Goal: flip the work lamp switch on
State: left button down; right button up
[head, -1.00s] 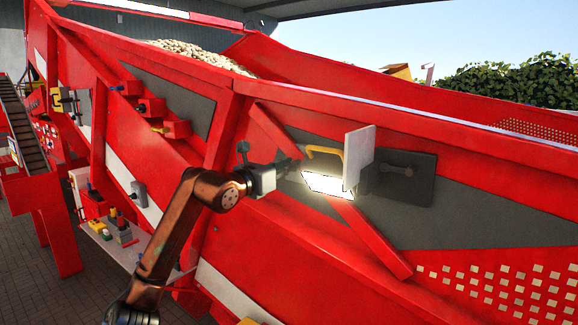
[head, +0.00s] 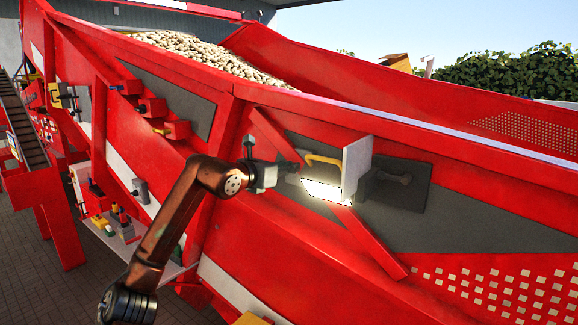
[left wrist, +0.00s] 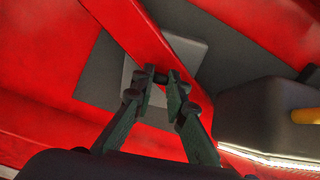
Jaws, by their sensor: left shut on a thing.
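The work lamp (head: 323,188) is on the red machine's side, its face glowing white, with a yellow handle (head: 322,159) on top. In the left wrist view its dark housing (left wrist: 262,110) is at the right, above a bright strip. My left gripper (head: 288,168) is just left of the lamp. In the left wrist view my left gripper (left wrist: 162,78) has its fingertips closed around a small dark switch lever (left wrist: 161,80) in front of a grey plate (left wrist: 190,52). The fingers hide part of the lever. My right gripper is not in view.
A pale upright panel (head: 357,165) and a dark bracket (head: 400,180) stand right of the lamp. A slanted red bar (head: 372,243) runs beneath it. A shelf with small coloured parts (head: 120,228) is at lower left. Potatoes (head: 205,58) lie in the hopper above.

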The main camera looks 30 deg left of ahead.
pick_arm(q)
jog(key=c, duration=2.1)
grip_release()
jog(key=shift+o, duration=0.8)
jog(key=s+a+r, duration=0.1)
jog(key=s+r, duration=0.1)
jog(key=s, duration=1)
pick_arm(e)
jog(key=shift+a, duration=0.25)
pick_arm(q)
jog(key=shift+w+d, duration=0.1)
